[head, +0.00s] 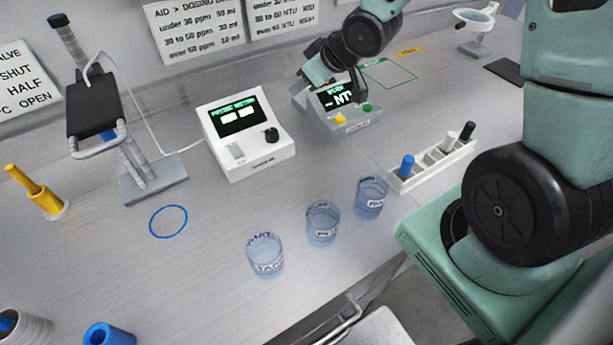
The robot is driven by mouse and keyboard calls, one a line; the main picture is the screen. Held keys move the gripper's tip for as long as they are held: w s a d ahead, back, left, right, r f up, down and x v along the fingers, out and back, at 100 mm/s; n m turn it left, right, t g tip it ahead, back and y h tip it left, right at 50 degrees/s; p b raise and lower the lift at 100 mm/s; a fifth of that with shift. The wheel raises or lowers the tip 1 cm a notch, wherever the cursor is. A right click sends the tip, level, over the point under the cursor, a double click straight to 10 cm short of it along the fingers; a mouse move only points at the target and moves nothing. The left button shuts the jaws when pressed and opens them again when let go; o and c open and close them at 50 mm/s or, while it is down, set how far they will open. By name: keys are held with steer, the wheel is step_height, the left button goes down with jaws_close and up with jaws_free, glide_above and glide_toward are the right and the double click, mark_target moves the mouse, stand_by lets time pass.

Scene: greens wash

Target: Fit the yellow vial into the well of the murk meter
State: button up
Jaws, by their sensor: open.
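The murk meter (347,128) is a grey box at the back middle of the bench, with a lit dark display. The display is partly covered and shows a dash and "NT". A small yellow piece (340,119) and a green knob (367,107) sit on its front. I cannot tell whether the yellow piece is a button or part of the vial. My gripper (331,82) is open, pointing down over the back of the meter, and covers the area of the well. No yellow vial shows clearly; the rack's visible caps are blue, white and black.
The vial rack (436,163) holds a blue, a white and a black vial. Three clear beakers (322,223) stand near the front edge. A white probe meter (247,139) is left of the murk meter. A stand (152,178) and yellow valve (40,192) are further left.

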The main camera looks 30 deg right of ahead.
steer(key=s+a+r+n+g, duration=0.1)
steer(key=s+a+g, duration=0.1)
steer(key=s+a, duration=0.3)
steer(key=s+a+r+n+g+h, duration=0.1)
steer(key=s+a, duration=0.5)
steer(key=s, duration=0.7)
steer(key=s+a+r+g, duration=0.2)
steer(key=s+a+g, duration=0.3)
steer(key=s, duration=0.5)
steer(key=shift+a+r+n+h, duration=0.2)
steer(key=shift+r+n+h, duration=0.2)
steer(key=shift+d, duration=0.1)
